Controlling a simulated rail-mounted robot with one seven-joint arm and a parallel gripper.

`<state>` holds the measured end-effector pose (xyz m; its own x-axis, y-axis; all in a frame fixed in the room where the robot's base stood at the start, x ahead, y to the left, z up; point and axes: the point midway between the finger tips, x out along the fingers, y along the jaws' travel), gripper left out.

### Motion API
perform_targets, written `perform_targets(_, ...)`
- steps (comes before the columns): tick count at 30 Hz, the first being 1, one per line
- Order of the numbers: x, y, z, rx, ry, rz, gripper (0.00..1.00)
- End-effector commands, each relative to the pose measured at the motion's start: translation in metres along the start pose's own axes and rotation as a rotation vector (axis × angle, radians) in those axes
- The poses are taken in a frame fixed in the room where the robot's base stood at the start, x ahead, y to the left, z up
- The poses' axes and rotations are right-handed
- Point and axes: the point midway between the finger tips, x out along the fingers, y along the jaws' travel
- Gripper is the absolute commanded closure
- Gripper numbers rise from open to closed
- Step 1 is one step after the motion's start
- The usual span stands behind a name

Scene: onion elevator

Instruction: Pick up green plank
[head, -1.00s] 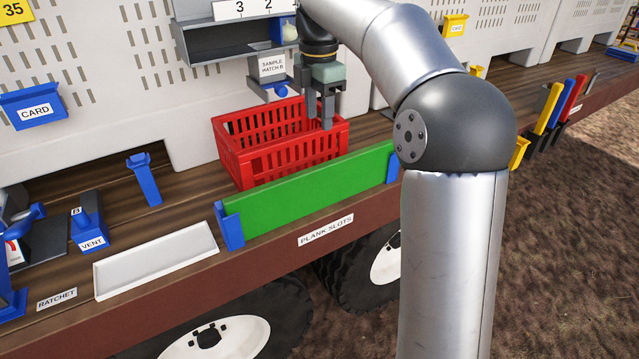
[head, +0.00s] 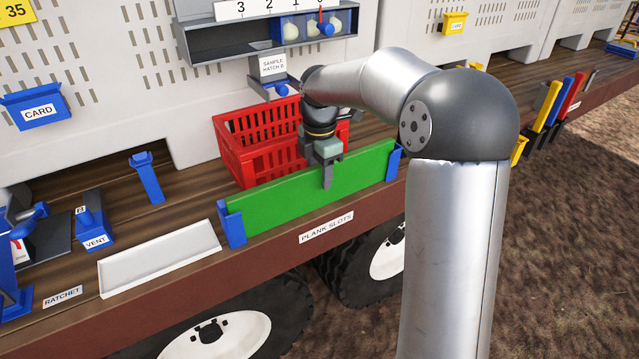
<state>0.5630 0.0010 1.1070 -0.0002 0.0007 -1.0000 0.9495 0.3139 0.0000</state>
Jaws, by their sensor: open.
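The green plank (head: 270,204) stands on its long edge between two blue slot holders (head: 233,224) at the front of the wooden deck, above the "PLANK SLOTS" label. My gripper (head: 327,184) points down at the plank's top edge, a little right of its middle. One finger shows in front of the plank's near face. The other finger is mostly hidden, so I cannot tell whether it is behind the plank. The jaws are open, and the plank still sits in its holders.
A red crate (head: 243,160) stands just behind the plank, close to my gripper. A white tray (head: 160,258) lies to the left. A grey shelf (head: 215,45) with a "SAMPLE HATCH B" label (head: 271,65) is above. Blue vent (head: 92,228) and ratchet fittings are at far left.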

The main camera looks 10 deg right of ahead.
Motion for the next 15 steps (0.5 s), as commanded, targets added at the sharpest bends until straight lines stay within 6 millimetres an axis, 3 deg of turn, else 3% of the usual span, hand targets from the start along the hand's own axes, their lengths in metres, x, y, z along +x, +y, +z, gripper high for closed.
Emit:
perform_targets(9, 0.0075, 0.0001, -0.0002, -0.001, -0.001, 0.001, 0.56)
perform_targets(14, 0.0074, 0.0, -0.0002, -0.001, -0.001, 0.0, 1.0)
perform_targets(15, 0.0073, 0.0, -0.0002, -0.001, -0.001, 0.0, 1.0)
